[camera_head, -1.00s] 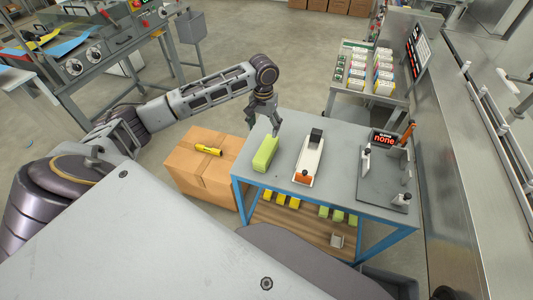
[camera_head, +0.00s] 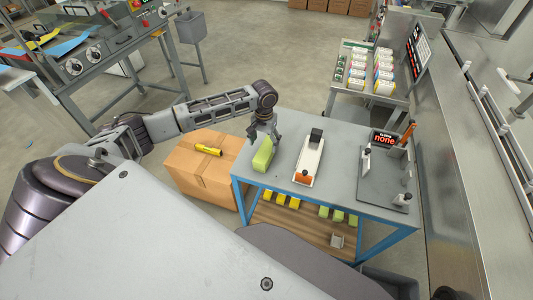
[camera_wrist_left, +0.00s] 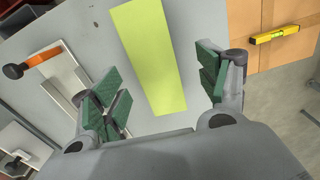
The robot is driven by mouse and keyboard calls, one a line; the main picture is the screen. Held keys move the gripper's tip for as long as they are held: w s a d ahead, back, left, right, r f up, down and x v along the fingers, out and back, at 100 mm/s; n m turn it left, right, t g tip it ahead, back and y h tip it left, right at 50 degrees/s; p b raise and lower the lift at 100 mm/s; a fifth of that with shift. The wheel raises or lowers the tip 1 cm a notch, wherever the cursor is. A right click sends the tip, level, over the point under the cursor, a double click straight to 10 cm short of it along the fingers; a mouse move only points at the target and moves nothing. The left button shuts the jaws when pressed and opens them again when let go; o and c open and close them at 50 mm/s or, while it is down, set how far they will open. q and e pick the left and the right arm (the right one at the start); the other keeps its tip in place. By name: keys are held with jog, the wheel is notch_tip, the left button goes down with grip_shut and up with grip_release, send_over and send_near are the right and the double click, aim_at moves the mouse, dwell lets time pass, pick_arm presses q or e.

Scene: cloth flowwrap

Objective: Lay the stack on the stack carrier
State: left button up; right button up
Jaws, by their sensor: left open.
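The stack looks like a long lime-green block (camera_head: 262,160) lying flat at the left side of the grey table; it also shows in the left wrist view (camera_wrist_left: 150,50). My left gripper (camera_head: 265,135) is open over the far end of the block. In the left wrist view its green-padded fingers (camera_wrist_left: 163,85) stand on either side of the block, with gaps. A white tray-like piece (camera_head: 311,155) with an orange front end and a black block at its far end lies to the right; I cannot tell whether it is the stack carrier. My right gripper is not in view.
A dark fixture (camera_head: 388,188) with uprights and a display reading "none" (camera_head: 384,139) stands at the table's right. A cardboard box (camera_head: 195,175) with a yellow level (camera_head: 207,149) is left of the table. The table's front middle is clear.

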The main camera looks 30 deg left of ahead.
aim_at(266, 148)
pick_arm(q)
jog(key=shift+f, duration=0.1)
jog(key=shift+w+d+f, duration=0.15)
jog(key=shift+d+f, duration=0.05)
jog(key=shift+f, duration=0.75)
jog(key=shift+w+d+f, duration=0.15)
jog(key=shift+f, duration=1.4)
jog(key=c, duration=1.2)
jog(key=shift+r, duration=0.1)
jog(key=shift+r, duration=4.95)
